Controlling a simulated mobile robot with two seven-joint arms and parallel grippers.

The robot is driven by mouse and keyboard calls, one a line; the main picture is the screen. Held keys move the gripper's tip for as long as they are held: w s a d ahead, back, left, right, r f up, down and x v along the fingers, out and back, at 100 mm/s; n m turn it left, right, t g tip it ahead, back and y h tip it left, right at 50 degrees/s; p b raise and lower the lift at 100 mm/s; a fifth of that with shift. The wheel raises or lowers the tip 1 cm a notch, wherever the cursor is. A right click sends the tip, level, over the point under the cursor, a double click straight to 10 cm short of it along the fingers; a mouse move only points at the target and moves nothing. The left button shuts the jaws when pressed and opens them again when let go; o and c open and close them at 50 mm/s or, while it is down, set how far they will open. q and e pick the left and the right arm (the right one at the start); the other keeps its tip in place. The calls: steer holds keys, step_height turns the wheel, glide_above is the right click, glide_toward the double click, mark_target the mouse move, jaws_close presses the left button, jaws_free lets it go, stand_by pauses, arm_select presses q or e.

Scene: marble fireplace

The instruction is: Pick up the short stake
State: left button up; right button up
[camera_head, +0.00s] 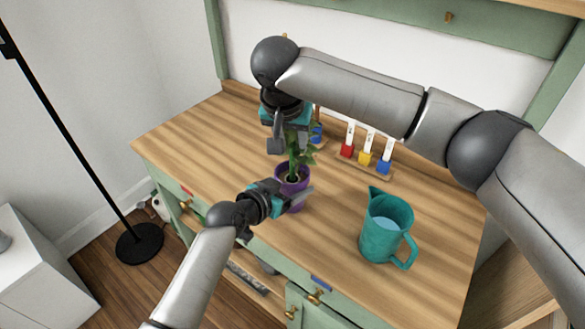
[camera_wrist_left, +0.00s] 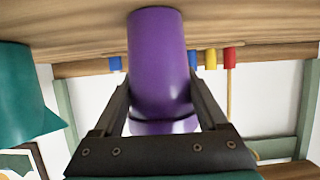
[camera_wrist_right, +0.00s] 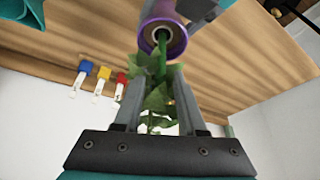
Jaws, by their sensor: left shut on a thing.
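My left gripper (camera_head: 296,196) is shut on a purple pot (camera_head: 290,184), which fills the middle of the left wrist view (camera_wrist_left: 158,60). A green leafy plant (camera_wrist_right: 158,98) grows from the pot. My right gripper (camera_head: 276,140) is above the pot, its fingers apart on both sides of the leaves in the right wrist view. Behind it stands a thin wooden stake with a blue base (camera_head: 317,129). The left wrist view, upside down, shows blue, yellow and red (camera_wrist_left: 229,58) bases, with a long stick at the red one. I cannot tell which stake is short.
A rack with red, yellow and blue blocks under white tags (camera_head: 366,158) stands at the back of the wooden table. A teal jug (camera_head: 385,232) stands front right. The table's left side (camera_head: 195,140) is clear. A black lamp pole stands left.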

jaws_close()
stand_by(1.1)
